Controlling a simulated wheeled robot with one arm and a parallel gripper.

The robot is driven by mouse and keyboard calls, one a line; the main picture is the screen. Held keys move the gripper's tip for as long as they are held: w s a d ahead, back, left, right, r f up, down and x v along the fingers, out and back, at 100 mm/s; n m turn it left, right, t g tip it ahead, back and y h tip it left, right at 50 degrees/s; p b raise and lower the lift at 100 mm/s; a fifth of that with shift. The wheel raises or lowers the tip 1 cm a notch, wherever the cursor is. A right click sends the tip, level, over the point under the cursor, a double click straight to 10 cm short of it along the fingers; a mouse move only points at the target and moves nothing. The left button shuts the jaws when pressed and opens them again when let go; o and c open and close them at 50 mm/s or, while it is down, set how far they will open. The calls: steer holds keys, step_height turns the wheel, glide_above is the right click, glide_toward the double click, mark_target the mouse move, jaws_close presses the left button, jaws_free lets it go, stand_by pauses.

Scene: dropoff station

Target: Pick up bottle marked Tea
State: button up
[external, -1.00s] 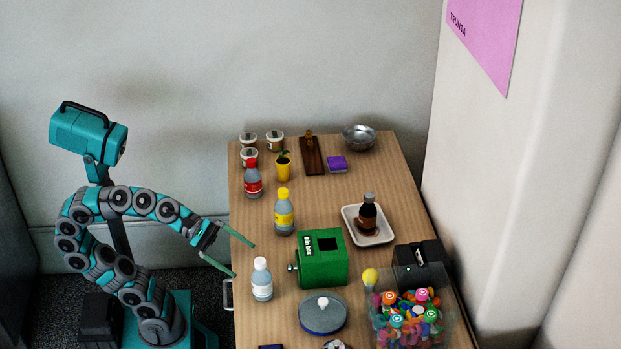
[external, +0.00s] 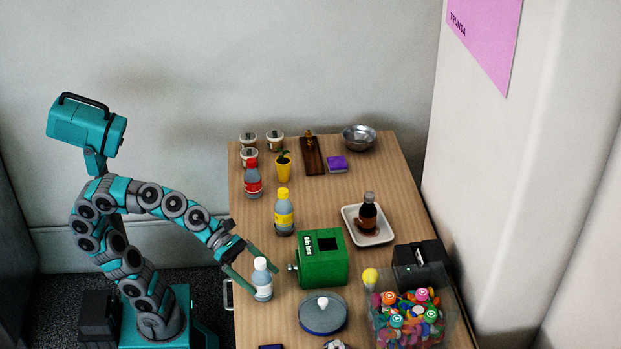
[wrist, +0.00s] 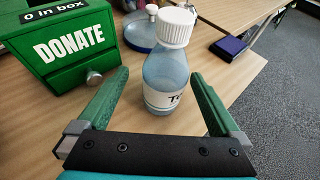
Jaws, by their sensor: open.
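The bottle with a white cap and white label (external: 262,280) stands upright near the table's left edge. In the wrist view the bottle (wrist: 166,75) shows a label starting with "T"; the rest of the word is turned away. My gripper (external: 264,272) is open with its fingers at the bottle. In the wrist view my gripper (wrist: 160,95) has its two green fingers spread, with the bottle between and just ahead of them. I cannot tell whether a finger touches the bottle.
A green donation box (external: 322,262) with a side knob stands right of the bottle. A round blue-grey container (external: 322,318) is in front of the box. A yellow-labelled bottle (external: 284,215) and a red bottle (external: 253,180) stand farther back. Bare table lies between them.

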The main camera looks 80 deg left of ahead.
mark_target(269, 286)
steer(key=shift+d+b+x, duration=0.3)
steer(key=shift+b+x, duration=0.25)
steer(key=shift+x, duration=1.75)
steer(key=shift+s+r, duration=0.15)
steer(key=c, duration=1.4)
steer(key=shift+r, duration=0.1)
